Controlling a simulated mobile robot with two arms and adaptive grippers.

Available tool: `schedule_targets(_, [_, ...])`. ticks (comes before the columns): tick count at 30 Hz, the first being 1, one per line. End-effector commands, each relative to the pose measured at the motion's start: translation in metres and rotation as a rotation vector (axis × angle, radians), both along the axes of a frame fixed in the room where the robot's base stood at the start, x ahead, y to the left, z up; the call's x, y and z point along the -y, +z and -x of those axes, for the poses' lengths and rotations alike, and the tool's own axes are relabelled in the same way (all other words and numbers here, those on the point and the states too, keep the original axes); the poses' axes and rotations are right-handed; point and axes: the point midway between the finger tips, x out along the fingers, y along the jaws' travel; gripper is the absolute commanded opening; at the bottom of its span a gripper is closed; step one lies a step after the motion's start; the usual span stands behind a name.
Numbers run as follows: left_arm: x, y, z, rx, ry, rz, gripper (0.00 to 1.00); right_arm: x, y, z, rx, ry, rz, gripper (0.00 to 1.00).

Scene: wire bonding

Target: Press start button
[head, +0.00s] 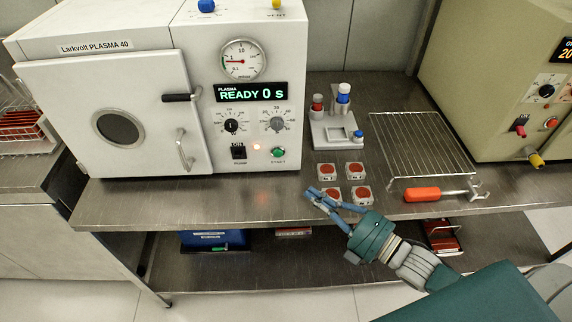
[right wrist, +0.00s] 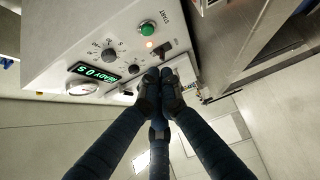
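The green start button (head: 277,152) is at the lower right of the white plasma machine's (head: 110,110) front panel. It also shows near the top of the right wrist view (right wrist: 147,29), beside the word START. The machine's display (head: 252,92) reads "READY 0 S", and its door is closed. My right gripper (head: 312,193) is to the lower right of the button in the head view, clear of the panel. In the right wrist view its fingertips (right wrist: 163,76) are together, with nothing seen between them. My left gripper is in neither view.
A pump switch (head: 238,152) and a lit orange lamp (head: 256,147) are left of the button. Several small red-topped blocks (head: 355,170), a bottle holder (head: 333,130), a wire rack (head: 420,145) and an orange-handled tool (head: 422,195) are on the steel bench (head: 200,205).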

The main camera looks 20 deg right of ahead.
Motion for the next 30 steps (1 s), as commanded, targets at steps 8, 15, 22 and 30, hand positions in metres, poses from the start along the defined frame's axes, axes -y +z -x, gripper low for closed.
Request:
schedule_targets(8, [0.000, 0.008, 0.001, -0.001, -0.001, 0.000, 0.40, -0.024, 0.005, -0.045, 0.006, 0.000, -0.002, 0.00])
schedule_targets(15, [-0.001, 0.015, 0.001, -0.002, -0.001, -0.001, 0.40, -0.044, 0.004, -0.088, 0.003, 0.000, 0.001, 0.00])
schedule_targets(22, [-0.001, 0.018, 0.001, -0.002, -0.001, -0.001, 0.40, -0.036, 0.001, -0.114, 0.000, 0.001, 0.001, 0.00])
schedule_targets(30, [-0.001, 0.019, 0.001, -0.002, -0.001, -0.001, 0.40, -0.034, 0.000, -0.119, 0.000, 0.001, -0.001, 0.00])
